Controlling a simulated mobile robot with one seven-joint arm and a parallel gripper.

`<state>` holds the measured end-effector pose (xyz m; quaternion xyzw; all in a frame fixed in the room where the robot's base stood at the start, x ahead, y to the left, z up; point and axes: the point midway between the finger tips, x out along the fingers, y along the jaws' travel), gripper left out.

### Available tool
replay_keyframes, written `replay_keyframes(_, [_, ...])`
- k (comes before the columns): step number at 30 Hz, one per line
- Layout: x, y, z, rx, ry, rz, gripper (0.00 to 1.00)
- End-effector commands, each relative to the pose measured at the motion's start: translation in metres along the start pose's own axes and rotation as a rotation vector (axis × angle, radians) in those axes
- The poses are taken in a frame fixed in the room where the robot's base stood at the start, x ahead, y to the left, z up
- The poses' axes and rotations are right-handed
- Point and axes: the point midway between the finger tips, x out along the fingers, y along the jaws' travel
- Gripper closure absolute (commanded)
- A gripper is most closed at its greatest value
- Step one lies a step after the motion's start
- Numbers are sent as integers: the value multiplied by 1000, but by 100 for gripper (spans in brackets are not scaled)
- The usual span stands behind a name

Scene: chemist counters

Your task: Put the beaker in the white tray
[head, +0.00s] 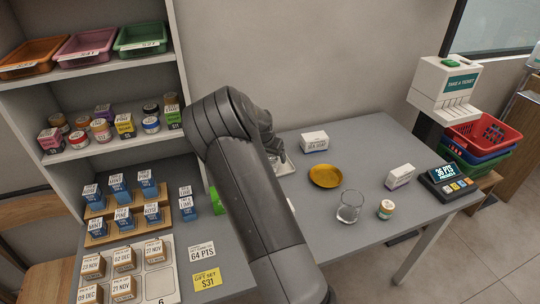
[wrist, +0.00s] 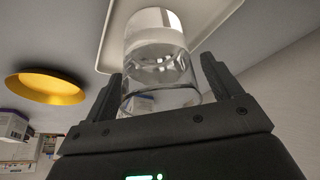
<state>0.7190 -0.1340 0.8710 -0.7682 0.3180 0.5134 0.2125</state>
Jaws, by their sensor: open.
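A clear glass beaker (wrist: 160,98) is between the two fingers of my gripper (wrist: 160,66) in the wrist view. The fingers are open, with a small gap on each side of the glass. Beyond the beaker's far end is the white tray (wrist: 107,38), and the beaker appears to stand on it. In the head view my arm hides most of the white tray (head: 287,167) and the gripper. A second clear glass vessel (head: 349,207) stands upright on the counter to the right, apart from the gripper.
A gold dish (head: 326,176) lies right of the tray, with a white box (head: 315,141) behind it. A small jar (head: 385,209), another box (head: 400,176) and a card terminal (head: 446,181) are farther right. Blue boxes on stands (head: 124,213) are at left.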

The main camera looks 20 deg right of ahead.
Motion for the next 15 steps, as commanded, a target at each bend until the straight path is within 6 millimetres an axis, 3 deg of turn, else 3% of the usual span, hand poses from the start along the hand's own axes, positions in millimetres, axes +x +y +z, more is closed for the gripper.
replay_keyframes(5, [-21, -2, -1, -1, 2, -4, 16])
replay_keyframes(15, [-92, -1, -1, -1, 3, -5, 16])
